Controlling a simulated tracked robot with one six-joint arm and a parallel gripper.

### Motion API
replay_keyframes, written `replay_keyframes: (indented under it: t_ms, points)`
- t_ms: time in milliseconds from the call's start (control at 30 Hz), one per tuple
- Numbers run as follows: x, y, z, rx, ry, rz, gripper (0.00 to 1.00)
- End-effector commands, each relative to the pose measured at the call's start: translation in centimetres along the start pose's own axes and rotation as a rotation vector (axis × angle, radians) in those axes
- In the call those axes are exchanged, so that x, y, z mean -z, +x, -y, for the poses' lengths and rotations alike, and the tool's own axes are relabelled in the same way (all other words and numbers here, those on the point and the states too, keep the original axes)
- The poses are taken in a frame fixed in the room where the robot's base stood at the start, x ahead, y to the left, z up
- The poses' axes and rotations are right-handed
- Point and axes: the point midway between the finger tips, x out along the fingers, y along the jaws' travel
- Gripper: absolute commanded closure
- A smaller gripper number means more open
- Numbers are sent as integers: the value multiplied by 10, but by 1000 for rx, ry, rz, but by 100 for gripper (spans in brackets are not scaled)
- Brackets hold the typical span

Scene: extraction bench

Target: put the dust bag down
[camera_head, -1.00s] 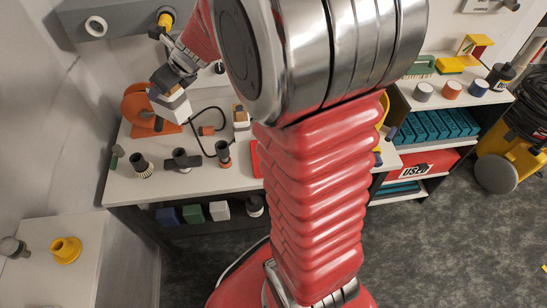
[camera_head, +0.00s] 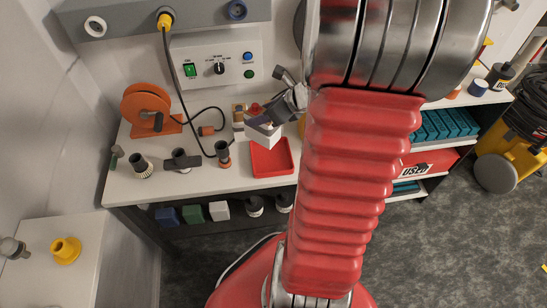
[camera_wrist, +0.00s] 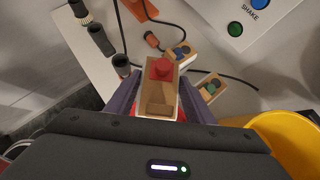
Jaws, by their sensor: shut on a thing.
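My gripper (camera_head: 283,108) is shut on the dust bag (camera_head: 264,132), a white block-like bag with a tan collar plate. The wrist view shows the bag's collar (camera_wrist: 158,92) with a red round piece on it, between my gripper's two fingers (camera_wrist: 158,80). In the head view the bag is just above the back part of a shallow red tray (camera_head: 272,172) on the bench. It looks slightly tilted, and I cannot tell whether its underside touches anything.
Tan-plated pieces with blue (camera_wrist: 181,51) and green (camera_wrist: 212,86) circles stand close by. A control panel (camera_head: 218,66) is behind. The tray's front part is clear.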

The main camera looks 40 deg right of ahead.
Motion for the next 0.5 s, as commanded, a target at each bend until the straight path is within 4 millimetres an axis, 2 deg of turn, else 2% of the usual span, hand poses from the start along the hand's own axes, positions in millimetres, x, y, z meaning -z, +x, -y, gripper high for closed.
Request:
replay_keyframes:
  t_ms: [100, 200, 500]
  points:
    - [16, -10, 6, 11, 13, 0, 89]
    - [22, -14, 8, 14, 16, 0, 89]
    - [23, -14, 8, 15, 15, 0, 89]
